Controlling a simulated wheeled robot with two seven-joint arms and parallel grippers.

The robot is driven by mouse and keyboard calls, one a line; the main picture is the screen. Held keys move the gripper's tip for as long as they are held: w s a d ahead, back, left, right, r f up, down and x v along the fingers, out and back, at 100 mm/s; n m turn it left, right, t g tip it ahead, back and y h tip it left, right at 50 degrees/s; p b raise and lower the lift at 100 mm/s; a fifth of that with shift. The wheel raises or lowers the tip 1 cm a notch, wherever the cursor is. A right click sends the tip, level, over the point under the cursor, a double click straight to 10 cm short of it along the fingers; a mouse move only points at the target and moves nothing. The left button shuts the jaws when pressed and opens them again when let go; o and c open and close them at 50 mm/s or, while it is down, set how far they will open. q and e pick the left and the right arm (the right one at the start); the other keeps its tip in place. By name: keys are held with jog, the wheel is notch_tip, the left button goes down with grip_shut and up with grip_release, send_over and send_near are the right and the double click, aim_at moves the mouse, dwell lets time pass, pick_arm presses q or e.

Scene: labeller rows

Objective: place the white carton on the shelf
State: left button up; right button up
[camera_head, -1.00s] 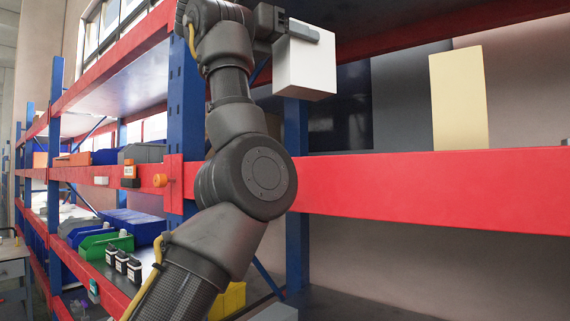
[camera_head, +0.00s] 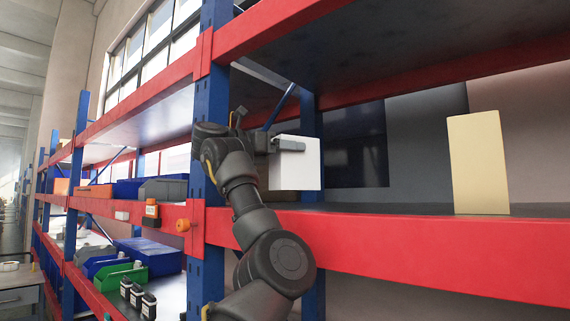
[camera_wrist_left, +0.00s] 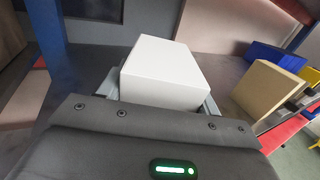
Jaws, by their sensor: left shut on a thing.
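The white carton (camera_head: 297,163) is in my left gripper (camera_head: 288,145), held upright over the shelf (camera_head: 400,209) behind the red front beam. In the left wrist view the carton (camera_wrist_left: 163,72) sits between the two grey fingers, and the dark shelf surface (camera_wrist_left: 90,75) lies beyond it. Whether the carton's base touches the shelf is hard to tell. My right gripper is in neither view.
A tan box (camera_head: 478,163) stands on the same shelf to the right, with free room between. A blue upright post (camera_head: 211,130) is close by my left arm. A cardboard box (camera_wrist_left: 268,88) shows beside the carton in the wrist view. Bins (camera_head: 150,256) fill the left bay.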

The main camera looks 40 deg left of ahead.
aim_at(273, 165)
pick_arm(q)
jog(key=f, duration=0.1)
jog(key=f+p, duration=0.1)
jog(key=shift+a+f, duration=0.35)
jog(key=shift+a, duration=0.05)
jog(key=shift+w+f+p, duration=0.1)
jog(key=shift+f+p, duration=0.2)
jog(key=shift+f, duration=0.25)
jog(key=shift+d, duration=0.1)
jog(key=shift+f, duration=0.2)
jog(key=o, duration=1.2)
